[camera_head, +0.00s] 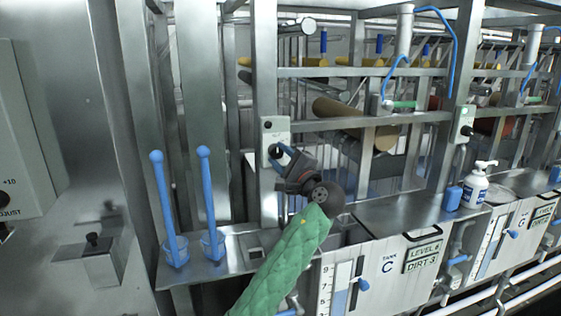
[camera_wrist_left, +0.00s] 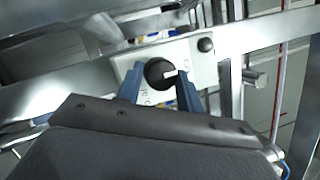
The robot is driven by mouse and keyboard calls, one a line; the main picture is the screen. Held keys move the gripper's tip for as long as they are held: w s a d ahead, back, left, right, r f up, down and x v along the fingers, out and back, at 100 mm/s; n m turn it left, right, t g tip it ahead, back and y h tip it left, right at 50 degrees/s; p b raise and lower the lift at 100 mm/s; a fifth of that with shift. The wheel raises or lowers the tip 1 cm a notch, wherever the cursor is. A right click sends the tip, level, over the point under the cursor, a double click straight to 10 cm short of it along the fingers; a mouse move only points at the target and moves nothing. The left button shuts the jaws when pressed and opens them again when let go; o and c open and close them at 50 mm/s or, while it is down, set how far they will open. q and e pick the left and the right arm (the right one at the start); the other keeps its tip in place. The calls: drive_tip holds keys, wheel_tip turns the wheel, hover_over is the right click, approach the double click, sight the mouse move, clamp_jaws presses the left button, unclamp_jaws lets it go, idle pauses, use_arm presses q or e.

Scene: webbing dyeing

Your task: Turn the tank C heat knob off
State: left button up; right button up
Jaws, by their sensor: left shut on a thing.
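In the head view the plate (camera_head: 282,127) is fixed to a steel post behind tank C (camera_head: 345,282). My left gripper (camera_head: 278,155) reaches up to the plate, its arm in a green quilted sleeve. In the wrist view its blue fingers (camera_wrist_left: 160,88) are shut on the knob, one on each side. The gripper hides much of the knob in the head view. My right gripper is not in view.
Two blue-handled tools (camera_head: 165,205) stand upright in cups on the steel ledge left of my arm. A small black button (camera_wrist_left: 206,45) is on the plate near the knob. A white pump bottle (camera_head: 474,188) and blue container (camera_head: 452,198) stand at the right. Steel rails surround the plate.

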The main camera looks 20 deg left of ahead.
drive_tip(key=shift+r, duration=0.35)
use_arm(q)
drive_tip(key=o, duration=1)
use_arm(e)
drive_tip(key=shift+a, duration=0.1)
